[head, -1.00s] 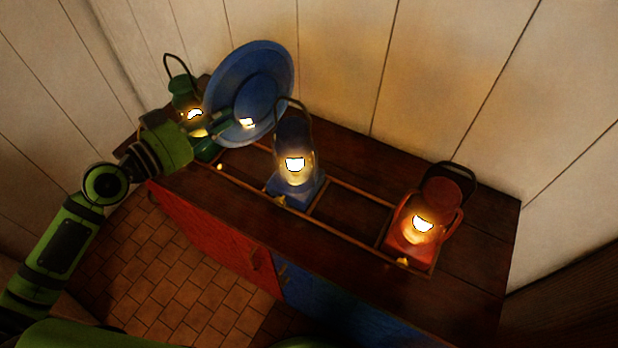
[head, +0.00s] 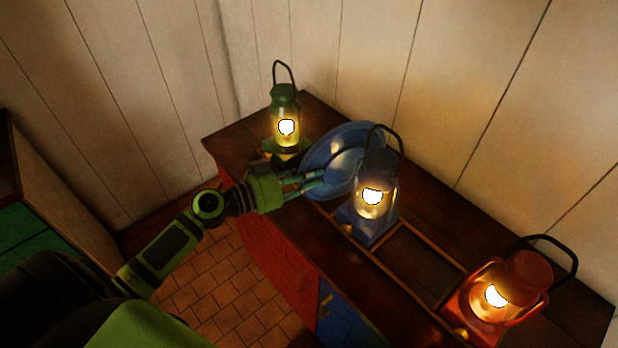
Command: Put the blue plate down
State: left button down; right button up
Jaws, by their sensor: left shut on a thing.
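The blue plate (head: 335,152) is tilted above or on the dark wooden counter top, between the green lantern and the blue lantern. My left gripper (head: 312,181) reaches in from the left and is shut on the plate's near edge. The blue lantern hides the plate's right part. I cannot tell whether the plate's underside touches the counter. My right gripper is not in view.
A lit green lantern (head: 285,115) stands left of the plate. A lit blue lantern (head: 373,195) stands close on its right, and a lit red lantern (head: 510,290) stands farther right. Thin wooden rails divide the counter top (head: 340,262). The plank wall (head: 350,60) rises behind.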

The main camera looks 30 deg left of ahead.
pick_arm(q)
jog(key=shift+f, duration=0.15)
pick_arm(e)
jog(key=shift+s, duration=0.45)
pick_arm(q)
jog(key=shift+f, duration=0.15)
jog(key=c, duration=1.1)
grip_release()
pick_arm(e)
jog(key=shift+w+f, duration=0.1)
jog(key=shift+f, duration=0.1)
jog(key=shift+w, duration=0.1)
pick_arm(q)
jog(key=b+v, duration=0.5)
jog(key=v, duration=0.7)
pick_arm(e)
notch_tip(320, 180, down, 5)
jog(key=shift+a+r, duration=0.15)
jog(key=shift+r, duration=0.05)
